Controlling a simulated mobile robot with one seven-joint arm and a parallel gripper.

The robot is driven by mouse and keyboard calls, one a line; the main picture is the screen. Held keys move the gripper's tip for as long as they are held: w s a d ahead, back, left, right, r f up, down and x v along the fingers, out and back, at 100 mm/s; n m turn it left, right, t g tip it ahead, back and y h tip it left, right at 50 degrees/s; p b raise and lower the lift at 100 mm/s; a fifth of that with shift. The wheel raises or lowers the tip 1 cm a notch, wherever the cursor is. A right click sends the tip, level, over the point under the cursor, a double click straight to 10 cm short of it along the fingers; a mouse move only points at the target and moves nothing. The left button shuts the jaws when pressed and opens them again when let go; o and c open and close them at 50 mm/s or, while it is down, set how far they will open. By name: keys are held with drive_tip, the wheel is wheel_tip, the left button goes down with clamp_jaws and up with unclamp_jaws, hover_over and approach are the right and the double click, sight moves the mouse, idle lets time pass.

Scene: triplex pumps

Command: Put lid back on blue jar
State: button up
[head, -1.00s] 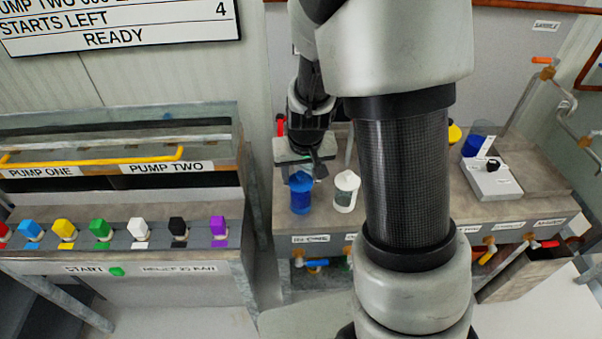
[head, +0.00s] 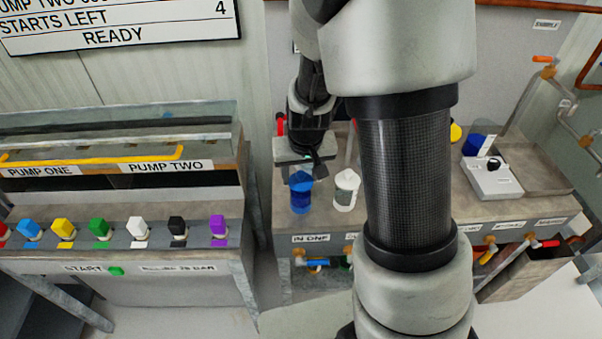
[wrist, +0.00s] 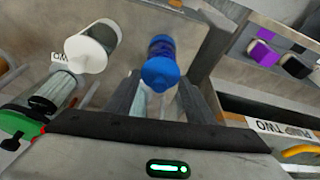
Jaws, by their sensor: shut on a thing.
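The blue jar (head: 301,200) stands upright near the front of the bench, left of a white jar (head: 347,198). Its dark blue body (wrist: 161,46) also shows in the wrist view. A bright blue lid (wrist: 160,72) with a small knob is between my gripper's fingertips (wrist: 161,80). In the head view my gripper (head: 303,170) points down directly over the blue jar, shut on the lid. The lid is at the jar's top, in line with it; whether it is fully seated I cannot tell.
The white jar, with a white lid (wrist: 87,54), is close beside the blue jar. A grey box with a black knob (head: 490,177) is farther right on the bench. The pump panel with several coloured knobs (head: 100,228) is at left. My arm hides the bench middle.

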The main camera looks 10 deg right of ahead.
drive_tip(key=o, duration=1.6)
drive_tip(key=shift+r, duration=0.1)
drive_tip(key=shift+r+p, duration=2.95)
drive_tip(key=shift+r, duration=0.5)
clamp_jaws()
